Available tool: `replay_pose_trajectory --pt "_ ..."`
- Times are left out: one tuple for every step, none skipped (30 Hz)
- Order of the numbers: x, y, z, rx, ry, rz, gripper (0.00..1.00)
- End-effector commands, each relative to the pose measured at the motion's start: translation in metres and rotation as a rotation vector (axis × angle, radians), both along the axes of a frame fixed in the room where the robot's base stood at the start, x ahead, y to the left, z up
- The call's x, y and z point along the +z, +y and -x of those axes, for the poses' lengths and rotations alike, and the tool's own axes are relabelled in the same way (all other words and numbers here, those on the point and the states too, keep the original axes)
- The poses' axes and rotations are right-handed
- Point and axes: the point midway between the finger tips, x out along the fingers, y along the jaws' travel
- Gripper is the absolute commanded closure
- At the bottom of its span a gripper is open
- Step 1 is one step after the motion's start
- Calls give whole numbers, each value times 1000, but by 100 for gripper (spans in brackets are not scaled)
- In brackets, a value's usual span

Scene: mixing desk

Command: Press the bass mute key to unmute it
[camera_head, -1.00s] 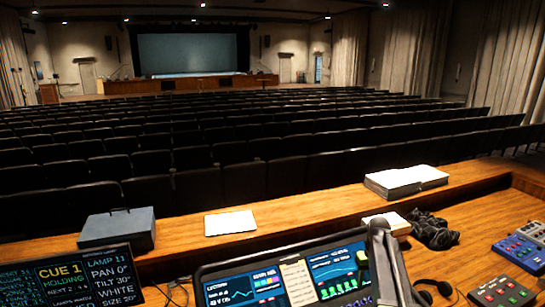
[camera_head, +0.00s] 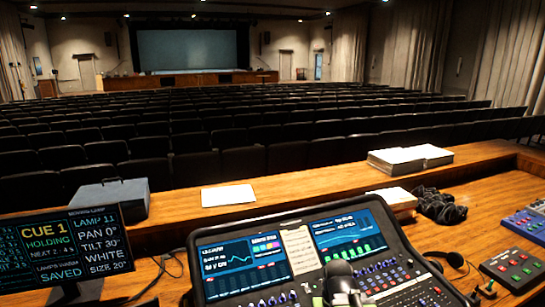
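The mixing desk (camera_head: 300,258) stands at the bottom centre, with two lit screens, a row of blue knobs and small lit keys on its lower part. The bass mute key cannot be singled out; the labels are too small to read and the desk's lower edge is cut off. A dark rounded part of my arm (camera_head: 340,278) rises at the bottom edge, in front of the desk's middle, and hides some of its controls. The fingers of my gripper cannot be made out there, nor whether it touches the desk.
A monitor (camera_head: 68,247) showing CUE 1 stands at left. A grey case (camera_head: 112,198), paper (camera_head: 228,195) and a thick stack of papers (camera_head: 410,159) lie on the wooden ledge.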

Motion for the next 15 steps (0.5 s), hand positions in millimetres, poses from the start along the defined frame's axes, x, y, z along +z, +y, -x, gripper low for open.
replay_pose_trajectory --pt "0 0 0 0 0 0 66" --pt "0 0 0 0 0 0 69" --pt "0 0 0 0 0 0 75" --pt "0 0 0 1 0 0 79" --pt "0 0 0 1 0 0 83" --pt "0 0 0 1 0 0 88" --pt "0 0 0 1 0 0 92" --pt "0 0 0 1 0 0 96" --pt "0 0 0 1 0 0 100" --pt "0 0 0 1 0 0 100" --pt "0 0 0 1 0 0 100" --pt "0 0 0 1 0 0 100" --pt "0 0 0 1 0 0 100" --pt "0 0 0 1 0 0 100" --pt "0 0 0 1 0 0 100"
